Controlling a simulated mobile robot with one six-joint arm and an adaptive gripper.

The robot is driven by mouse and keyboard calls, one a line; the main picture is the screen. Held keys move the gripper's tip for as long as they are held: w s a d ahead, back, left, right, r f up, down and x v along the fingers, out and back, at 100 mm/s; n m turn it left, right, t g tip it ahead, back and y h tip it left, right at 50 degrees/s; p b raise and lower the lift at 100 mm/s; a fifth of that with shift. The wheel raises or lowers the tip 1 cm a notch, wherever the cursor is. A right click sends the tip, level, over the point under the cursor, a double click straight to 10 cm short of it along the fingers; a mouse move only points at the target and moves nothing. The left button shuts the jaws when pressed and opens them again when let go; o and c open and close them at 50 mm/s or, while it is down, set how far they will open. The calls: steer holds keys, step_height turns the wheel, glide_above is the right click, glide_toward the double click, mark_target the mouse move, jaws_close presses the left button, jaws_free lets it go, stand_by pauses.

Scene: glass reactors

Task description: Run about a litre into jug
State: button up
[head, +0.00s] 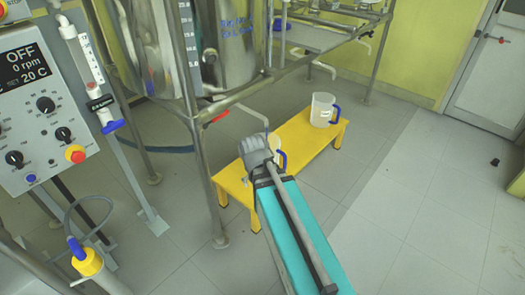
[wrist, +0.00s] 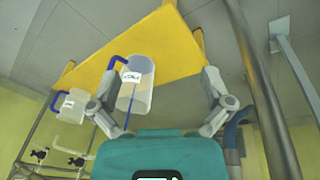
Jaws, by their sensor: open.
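Two clear jugs with blue handles and white labels stand on the yellow bench (head: 233,181). The far jug (head: 322,108) is at the bench's right end and also shows at the left of the wrist view (wrist: 69,106). The near jug (wrist: 137,82) is largely hidden by my gripper (head: 256,150) in the head view, where its blue handle (head: 282,160) shows. In the wrist view my gripper (wrist: 160,78) is open. The near jug appears between its fingers, closer to the left one; contact cannot be told. A red-handled valve (head: 217,117) is under the glass reactor (head: 228,45).
Steel frame legs (head: 200,170) stand left of the bench. A control panel (head: 40,110) reading OFF, 0 rpm, 20 C is at the left. A yellow-topped vessel (head: 88,262) is at lower left. The floor (head: 430,190) to the right is mostly clear, towards a white door (head: 490,70).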

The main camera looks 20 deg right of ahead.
steer(key=s+a, duration=0.1)
steer(key=s+a+g+y, duration=0.1)
steer(key=s, duration=0.1)
steer(key=s+a+g, duration=0.1)
steer(key=s, duration=0.1)
steer(key=shift+r+p, duration=0.3)
steer(key=shift+r, duration=0.05)
